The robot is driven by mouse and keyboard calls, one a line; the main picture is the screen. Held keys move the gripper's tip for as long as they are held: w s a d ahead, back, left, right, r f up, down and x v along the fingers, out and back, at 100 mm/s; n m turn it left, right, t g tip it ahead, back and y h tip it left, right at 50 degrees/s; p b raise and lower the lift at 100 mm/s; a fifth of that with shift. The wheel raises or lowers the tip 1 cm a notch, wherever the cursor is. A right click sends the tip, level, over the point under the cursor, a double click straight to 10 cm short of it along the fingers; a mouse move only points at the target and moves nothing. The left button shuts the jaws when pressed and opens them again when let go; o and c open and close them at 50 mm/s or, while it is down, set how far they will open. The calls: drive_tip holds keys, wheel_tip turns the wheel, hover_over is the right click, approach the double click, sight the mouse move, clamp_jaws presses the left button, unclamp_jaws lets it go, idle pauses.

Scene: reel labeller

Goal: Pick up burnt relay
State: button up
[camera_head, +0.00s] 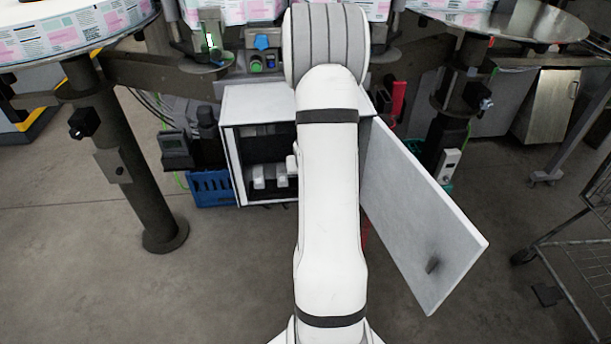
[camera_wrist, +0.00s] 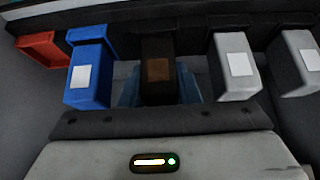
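The burnt relay (camera_wrist: 158,72), a dark brown-black block with a brown label, stands in a row of relays in the wrist view. My gripper (camera_wrist: 160,88) is close in front of it. Its two bluish fingers show apart, one on the left and one on the right of the burnt relay. I cannot tell whether they touch it. A blue relay (camera_wrist: 90,68) stands to its left, and a grey relay (camera_wrist: 234,66) and another grey relay (camera_wrist: 295,62) to its right. In the head view my arm hides the gripper and the burnt relay.
The relays are inside an open white cabinet (camera_head: 229,165). Its door (camera_head: 415,220) is swung out to the right. A red-orange part (camera_wrist: 42,48) lies at the row's left end. A blue crate (camera_head: 211,189) stands left of the cabinet, and a wire cart (camera_head: 575,245) at right.

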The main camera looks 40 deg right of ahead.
drive_tip(key=c, duration=0.5)
drive_tip(key=shift+r, duration=0.1)
drive_tip(key=shift+s+a+r, duration=0.1)
drive_tip(key=shift+r, duration=0.15)
wheel_tip(320, 180, up, 7)
drive_tip(key=p, duration=0.5)
drive_tip(key=s+a+f+b, duration=0.1)
drive_tip(key=s+a+b, duration=1)
drive_tip(key=a+b, duration=0.15)
drive_tip(key=w+p+v, duration=0.1)
drive_tip(key=p+v, duration=0.1)
drive_tip(key=v, duration=0.5)
drive_tip(key=shift+r, duration=0.75)
drive_tip(key=shift+a, duration=0.1)
